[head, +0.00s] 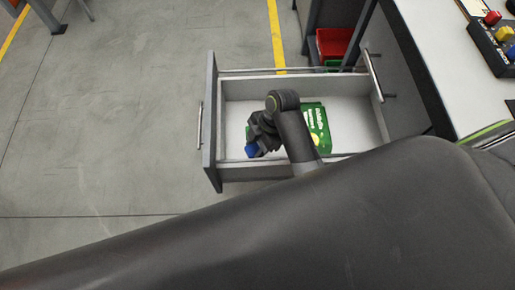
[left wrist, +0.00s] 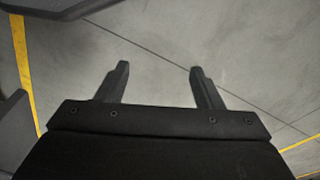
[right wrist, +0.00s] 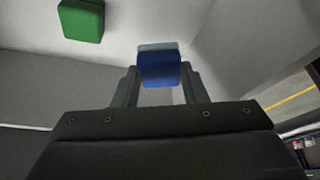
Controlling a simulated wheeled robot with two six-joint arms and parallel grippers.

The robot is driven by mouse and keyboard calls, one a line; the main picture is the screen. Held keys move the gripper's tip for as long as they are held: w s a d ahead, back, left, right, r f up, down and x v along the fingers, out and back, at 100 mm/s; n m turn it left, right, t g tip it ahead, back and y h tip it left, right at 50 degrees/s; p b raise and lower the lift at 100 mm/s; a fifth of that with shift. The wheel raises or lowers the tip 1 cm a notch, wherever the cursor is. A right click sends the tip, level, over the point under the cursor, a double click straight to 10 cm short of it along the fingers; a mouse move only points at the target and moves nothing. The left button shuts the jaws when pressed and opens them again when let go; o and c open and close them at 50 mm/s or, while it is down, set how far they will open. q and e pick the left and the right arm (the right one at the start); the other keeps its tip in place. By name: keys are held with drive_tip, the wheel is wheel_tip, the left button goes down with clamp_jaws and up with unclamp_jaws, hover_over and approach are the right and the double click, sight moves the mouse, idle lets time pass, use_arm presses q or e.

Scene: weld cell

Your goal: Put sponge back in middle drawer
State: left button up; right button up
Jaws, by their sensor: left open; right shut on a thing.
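The blue sponge (head: 251,151) is gripped by my right gripper (head: 257,143), over the front part of the open drawer (head: 235,89). In the right wrist view the sponge (right wrist: 160,68) sits between the two fingertips, with a paler layer on its top edge. The drawer's pale floor lies below it; I cannot tell whether the sponge touches it. My left gripper (left wrist: 160,80) is open and empty above the grey floor in the left wrist view.
A green packet (head: 318,127) lies in the drawer, partly hidden by my right arm. A green block (right wrist: 82,20) shows in the right wrist view. A red bin (head: 333,43) stands behind. The white worktop (head: 440,45) is at right. The drawer's far left is clear.

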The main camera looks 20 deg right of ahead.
sight(255, 153)
wheel_tip(255, 153, down, 5)
drive_tip(key=shift+r+b, duration=0.1)
drive_tip(key=shift+b, duration=0.7)
use_arm(q)
drive_tip(key=shift+w+d+r+t, duration=0.25)
drive_tip(key=shift+w+r+t, duration=0.35)
drive_tip(key=shift+r, duration=0.25)
use_arm(e)
drive_tip(key=o, duration=1)
drive_tip(key=shift+o, duration=0.2)
